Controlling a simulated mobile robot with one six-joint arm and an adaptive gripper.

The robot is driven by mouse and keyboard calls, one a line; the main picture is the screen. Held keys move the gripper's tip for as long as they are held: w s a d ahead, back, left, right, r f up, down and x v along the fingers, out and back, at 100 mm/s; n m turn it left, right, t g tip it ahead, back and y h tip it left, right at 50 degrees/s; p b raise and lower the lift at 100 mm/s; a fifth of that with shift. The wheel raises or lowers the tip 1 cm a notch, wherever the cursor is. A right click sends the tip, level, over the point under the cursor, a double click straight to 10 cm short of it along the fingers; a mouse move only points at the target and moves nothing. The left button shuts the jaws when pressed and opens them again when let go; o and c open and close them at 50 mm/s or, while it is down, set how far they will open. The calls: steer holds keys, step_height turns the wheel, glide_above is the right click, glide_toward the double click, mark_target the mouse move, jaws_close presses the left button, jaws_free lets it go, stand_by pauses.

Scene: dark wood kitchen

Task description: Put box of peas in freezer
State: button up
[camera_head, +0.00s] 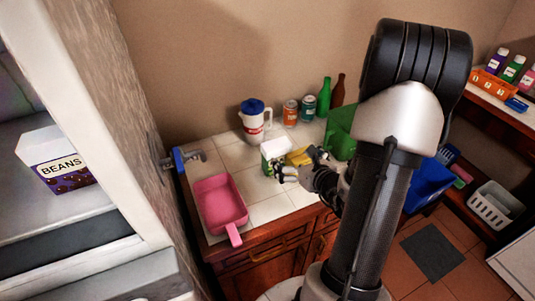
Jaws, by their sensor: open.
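A white and green box (274,154), which looks like the box of peas, stands upright on the tiled counter; its label is too small to read. My gripper (283,174) is open at the box's lower right side, with its fingers close to it or overlapping it in this view. I cannot tell whether they touch. At the left is an open white compartment (75,222), which looks like the freezer. A white and purple box marked BEANS (62,172) sits inside it.
A pink pan (219,203) lies left of the box. Behind are a white jug with a blue lid (254,122), two cans (299,111) and two bottles (331,95). A yellow item (300,156) and a green container (342,134) are at the right. Front counter tiles (270,209) are clear.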

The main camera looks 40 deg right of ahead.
mark_target(272, 142)
steer(key=b+x, duration=0.3)
steer(key=x, duration=1.4)
steer(key=shift+r, duration=0.1)
steer(key=c, duration=1.6)
steer(key=shift+o, duration=0.2)
steer(key=shift+r, duration=0.15)
step_height(272, 142, up, 20)
steer(key=p, duration=0.5)
steer(key=shift+p, duration=0.4)
